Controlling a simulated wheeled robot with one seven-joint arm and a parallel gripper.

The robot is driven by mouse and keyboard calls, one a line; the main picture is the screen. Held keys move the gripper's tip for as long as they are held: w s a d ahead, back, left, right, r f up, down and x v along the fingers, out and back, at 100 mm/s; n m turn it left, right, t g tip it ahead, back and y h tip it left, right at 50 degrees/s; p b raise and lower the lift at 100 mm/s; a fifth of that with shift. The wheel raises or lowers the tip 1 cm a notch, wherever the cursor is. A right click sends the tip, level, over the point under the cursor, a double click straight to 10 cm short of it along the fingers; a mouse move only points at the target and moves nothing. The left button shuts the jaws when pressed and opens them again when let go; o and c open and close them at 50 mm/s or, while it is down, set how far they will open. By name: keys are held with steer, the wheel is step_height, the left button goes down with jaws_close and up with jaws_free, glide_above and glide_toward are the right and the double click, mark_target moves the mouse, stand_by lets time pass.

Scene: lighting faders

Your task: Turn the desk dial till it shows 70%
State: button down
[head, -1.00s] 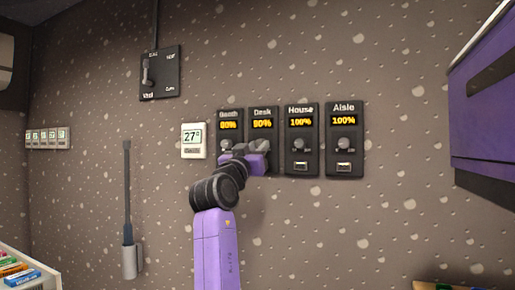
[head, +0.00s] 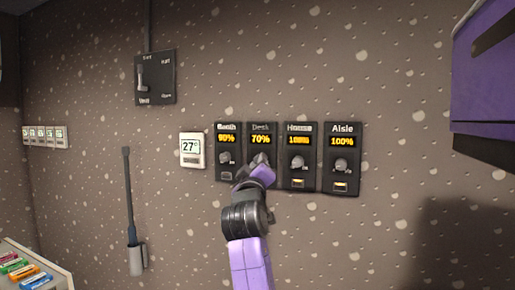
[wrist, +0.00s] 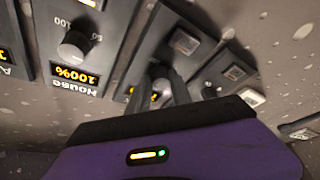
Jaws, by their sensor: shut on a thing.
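The Desk panel (head: 271,150) is on the wall in the head view, second from the left in a row of dial panels. Its amber display (head: 261,140) reads 70%. My gripper (head: 260,162) is at this panel's dial and mostly hides it in the head view. In the wrist view my gripper's two dark fingers (wrist: 160,92) are shut on the Desk dial (wrist: 159,72), one on each side of it. The Desk display shows only partly behind the fingers there.
The Booth panel (head: 228,170) is close on the left. The House panel (head: 299,180) and the Aisle panel (head: 342,185) are on the right, both at 100%. A thermostat (head: 192,150) is left of the row. A purple cabinet (head: 490,90) juts in at the upper right.

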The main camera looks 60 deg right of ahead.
steer(key=n+y+p, duration=0.1)
steer(key=n+p, duration=0.1)
steer(key=p, duration=0.1)
steer(key=shift+r+n+t, duration=0.15)
steer(key=shift+n+t, duration=0.15)
steer(key=shift+t, duration=0.1)
steer(key=c, duration=1.2)
jaws_free()
steer(key=shift+o, duration=0.2)
